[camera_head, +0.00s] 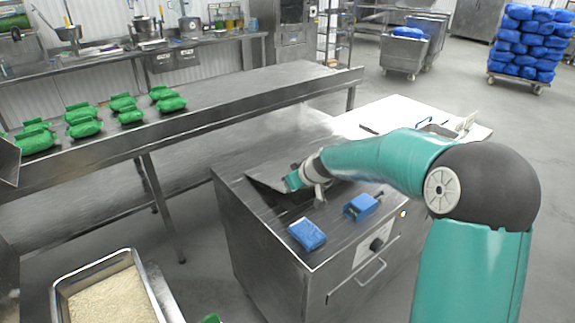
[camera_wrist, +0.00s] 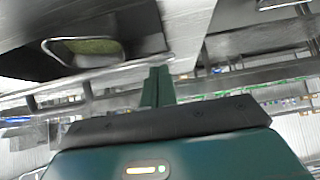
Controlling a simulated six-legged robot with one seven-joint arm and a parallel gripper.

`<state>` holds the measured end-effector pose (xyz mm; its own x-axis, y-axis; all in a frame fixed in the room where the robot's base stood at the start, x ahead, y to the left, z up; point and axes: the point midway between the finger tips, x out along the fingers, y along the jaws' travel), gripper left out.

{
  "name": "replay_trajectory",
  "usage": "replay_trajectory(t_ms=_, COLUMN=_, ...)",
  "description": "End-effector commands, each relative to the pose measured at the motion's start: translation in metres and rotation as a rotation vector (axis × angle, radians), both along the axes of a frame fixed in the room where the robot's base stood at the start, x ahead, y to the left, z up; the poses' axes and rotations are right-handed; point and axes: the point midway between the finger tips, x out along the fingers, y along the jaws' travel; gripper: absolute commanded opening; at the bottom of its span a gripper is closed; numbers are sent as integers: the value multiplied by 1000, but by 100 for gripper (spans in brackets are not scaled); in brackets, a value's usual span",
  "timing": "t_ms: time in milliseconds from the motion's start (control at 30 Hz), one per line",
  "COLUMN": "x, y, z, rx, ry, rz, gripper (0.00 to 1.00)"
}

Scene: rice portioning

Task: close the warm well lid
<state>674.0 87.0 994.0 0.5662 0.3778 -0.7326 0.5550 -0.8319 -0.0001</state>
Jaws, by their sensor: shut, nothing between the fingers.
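The warm well is set into the top of a steel cabinet (camera_head: 265,245) in the head view. A dark grey metal panel, which looks like the lid (camera_head: 265,183), is tilted on the cabinet's left part. My gripper (camera_head: 292,181) is at the panel's right side; whether it touches cannot be told. In the wrist view its green fingers (camera_wrist: 157,88) are together and empty, close to a pale metal bar. A rounded metal-rimmed shape with greenish content (camera_wrist: 92,50) shows at upper left there. My arm and gripper hide part of the well area.
A blue pack (camera_head: 307,234) and a blue device (camera_head: 361,206) lie on the cabinet's front top. A long steel bench (camera_head: 190,125) with several green packs stands behind left. A steel tray of rice (camera_head: 108,295) is at lower left. A white board (camera_head: 395,113) lies behind my arm.

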Motion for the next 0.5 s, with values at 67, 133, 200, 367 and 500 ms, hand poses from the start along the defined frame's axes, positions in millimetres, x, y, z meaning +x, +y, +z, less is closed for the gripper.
replay_trajectory(t_ms=67, x=-5, y=-4, z=-17, rx=2, ry=5, rz=-2, gripper=0)
replay_trajectory(t_ms=133, x=-7, y=-5, z=-30, rx=3, ry=6, rz=-2, gripper=0)
replay_trajectory(t_ms=200, x=-9, y=-6, z=-39, rx=2, ry=3, rz=-1, gripper=0)
replay_trajectory(t_ms=367, x=-12, y=-8, z=-56, rx=1, ry=2, rz=1, gripper=0)
replay_trajectory(t_ms=500, x=-13, y=-8, z=-63, rx=1, ry=1, rz=0, gripper=0)
